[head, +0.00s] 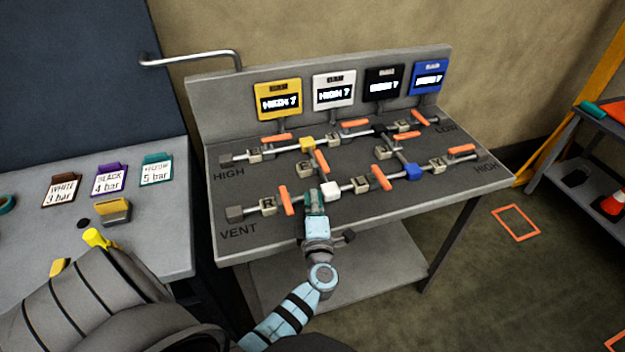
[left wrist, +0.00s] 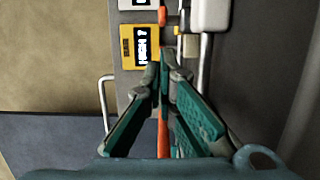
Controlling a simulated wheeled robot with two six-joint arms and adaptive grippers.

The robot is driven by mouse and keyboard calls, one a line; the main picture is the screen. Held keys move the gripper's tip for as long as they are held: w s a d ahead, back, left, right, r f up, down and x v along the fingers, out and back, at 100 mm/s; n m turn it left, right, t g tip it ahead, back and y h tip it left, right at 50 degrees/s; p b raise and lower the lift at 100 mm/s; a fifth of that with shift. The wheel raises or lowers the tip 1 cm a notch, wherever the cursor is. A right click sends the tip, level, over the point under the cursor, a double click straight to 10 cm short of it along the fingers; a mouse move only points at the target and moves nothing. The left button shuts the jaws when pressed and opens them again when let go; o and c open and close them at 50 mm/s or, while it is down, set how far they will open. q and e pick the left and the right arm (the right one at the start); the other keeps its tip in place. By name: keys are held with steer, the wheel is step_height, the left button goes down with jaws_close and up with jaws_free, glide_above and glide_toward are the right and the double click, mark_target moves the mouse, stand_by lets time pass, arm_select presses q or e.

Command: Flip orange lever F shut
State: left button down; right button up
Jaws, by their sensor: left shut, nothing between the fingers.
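The grey jig bench (head: 340,225) carries a pipe layout with several orange levers. One orange lever (head: 285,199) lies across the pipe near the block marked R. Another orange lever (head: 321,160) stands behind my left gripper. My left gripper (head: 314,194) is shut and empty, low over the front pipe beside a white block (head: 331,190). In the left wrist view, its fingers (left wrist: 158,72) meet at the tips, with an orange strip (left wrist: 163,130) showing between them. My right gripper is not in view.
Yellow, white, black and blue display panels (head: 278,99) stand along the bench back, reading "HIGH ?". A side table (head: 160,215) at the left holds tags for white, black and yellow. A cart (head: 590,150) stands at the far right, with open floor before it.

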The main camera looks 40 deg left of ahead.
mark_target(322, 164)
arm_select(q)
steer(key=b+x, duration=0.1)
steer(key=x, duration=0.8)
steer(key=shift+w+a, duration=0.15)
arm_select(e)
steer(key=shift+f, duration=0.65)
